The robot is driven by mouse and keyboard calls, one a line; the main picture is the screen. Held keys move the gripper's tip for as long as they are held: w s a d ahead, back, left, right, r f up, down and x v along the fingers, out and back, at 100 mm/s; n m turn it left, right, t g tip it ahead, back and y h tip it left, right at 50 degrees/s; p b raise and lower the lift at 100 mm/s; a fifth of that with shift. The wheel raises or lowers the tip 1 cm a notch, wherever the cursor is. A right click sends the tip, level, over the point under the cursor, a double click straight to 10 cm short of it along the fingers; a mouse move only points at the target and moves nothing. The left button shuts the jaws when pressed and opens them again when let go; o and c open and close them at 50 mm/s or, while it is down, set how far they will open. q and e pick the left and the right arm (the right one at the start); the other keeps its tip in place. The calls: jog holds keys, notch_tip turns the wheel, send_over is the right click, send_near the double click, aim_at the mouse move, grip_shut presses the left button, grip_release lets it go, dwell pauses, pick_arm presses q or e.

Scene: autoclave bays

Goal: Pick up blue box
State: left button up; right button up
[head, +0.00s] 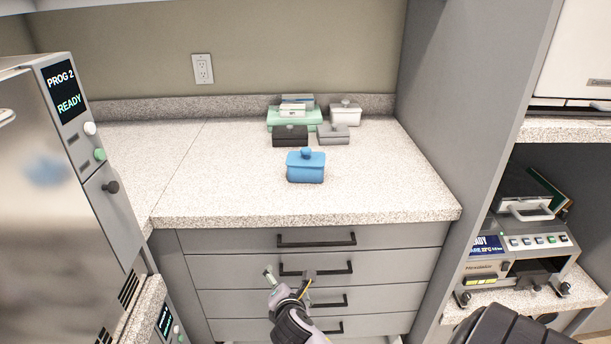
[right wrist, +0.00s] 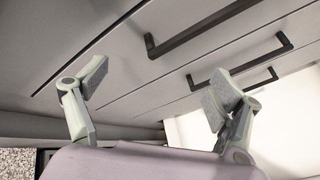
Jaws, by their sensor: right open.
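The blue box (head: 306,169) is a small lidded box with a round knob on its lid. It stands upright on the speckled counter (head: 230,190), near the front edge. My right gripper (head: 288,280) is below the counter top in front of the drawers, lower in the head view than the blue box and apart from it. In the right wrist view the right gripper (right wrist: 155,92) is open with nothing between its fingers. The blue box does not show in the right wrist view. My left gripper is in neither view.
Behind the blue box stand a black box (head: 290,137), a grey box (head: 333,136), a white box (head: 346,115) and a green case (head: 279,124). An autoclave (head: 45,190) is at left, a tall grey panel (head: 440,110) at right. Drawer handles (head: 316,240) protrude below. The counter's left is clear.

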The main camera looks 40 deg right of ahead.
jog(key=shift+o, duration=1.1)
jog(key=d+r+n+t+h, duration=0.1)
jog(key=d+r+n+h, duration=0.2)
jog(key=r, duration=0.8)
jog(key=w+d+r+n+t+h, duration=0.1)
jog(key=d+r+n+h, duration=0.2)
jog(key=r, duration=0.8)
jog(key=shift+w+d+n+t, duration=0.15)
jog(key=shift+d+n+t, duration=0.2)
jog(key=shift+n, duration=0.25)
send_near(306, 159)
jog(key=w+d, duration=0.1)
jog(key=w+d+f, duration=0.1)
jog(key=w, duration=0.1)
jog(key=shift+w+d, duration=0.15)
jog(key=shift+d, duration=0.25)
jog(key=shift+b+x, duration=0.3)
jog(key=shift+x, duration=2.6)
jog(key=shift+d+r, duration=0.1)
jog(key=shift+r, duration=0.15)
jog(key=shift+c, duration=0.4)
jog(key=c, duration=1.4)
